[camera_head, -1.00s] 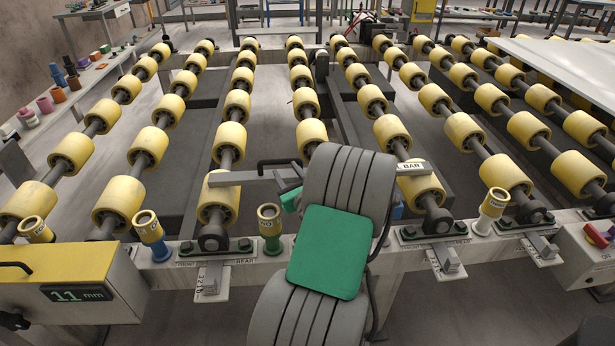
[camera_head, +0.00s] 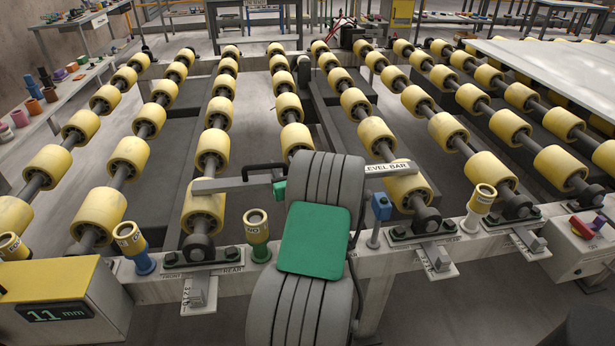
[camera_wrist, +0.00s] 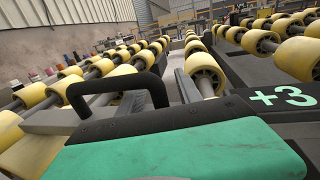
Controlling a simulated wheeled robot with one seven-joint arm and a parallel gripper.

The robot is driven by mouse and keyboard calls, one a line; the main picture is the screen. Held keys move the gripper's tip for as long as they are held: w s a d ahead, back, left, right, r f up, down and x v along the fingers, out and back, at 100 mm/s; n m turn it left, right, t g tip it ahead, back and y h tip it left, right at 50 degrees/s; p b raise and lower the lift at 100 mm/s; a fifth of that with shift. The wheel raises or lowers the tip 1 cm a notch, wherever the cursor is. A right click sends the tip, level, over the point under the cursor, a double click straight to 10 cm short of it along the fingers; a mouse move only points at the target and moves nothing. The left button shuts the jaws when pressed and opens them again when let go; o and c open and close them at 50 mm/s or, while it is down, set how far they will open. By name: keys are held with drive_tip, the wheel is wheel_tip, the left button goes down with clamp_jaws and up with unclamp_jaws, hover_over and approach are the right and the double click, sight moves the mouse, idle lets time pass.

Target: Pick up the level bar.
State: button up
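The level bar (camera_head: 232,184) is a long grey bar lying across two yellow rollers. Its white "LEVEL BAR" label shows at the right, and a black handle (camera_head: 270,166) stands left of its middle. My grey arm with a green pad hides the bar's middle. A small green part of my gripper (camera_head: 279,188) shows just in front of the bar by the handle's right end. In the wrist view the handle (camera_wrist: 120,88) is close at the left, beside a dark "+3" readout (camera_wrist: 281,97). A green surface fills the bottom. The fingertips and any grip are hidden.
Rows of yellow rollers (camera_head: 209,150) stretch away behind a pale front rail (camera_head: 300,265). Small yellow-topped posts (camera_head: 258,227) stand along the rail. A yellow box reading 11 mm (camera_head: 62,300) is at the front left. A large pale slab (camera_head: 560,70) lies at the right.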

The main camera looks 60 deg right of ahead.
clamp_jaws()
idle(1.1)
drive_tip(key=shift+r, duration=0.1)
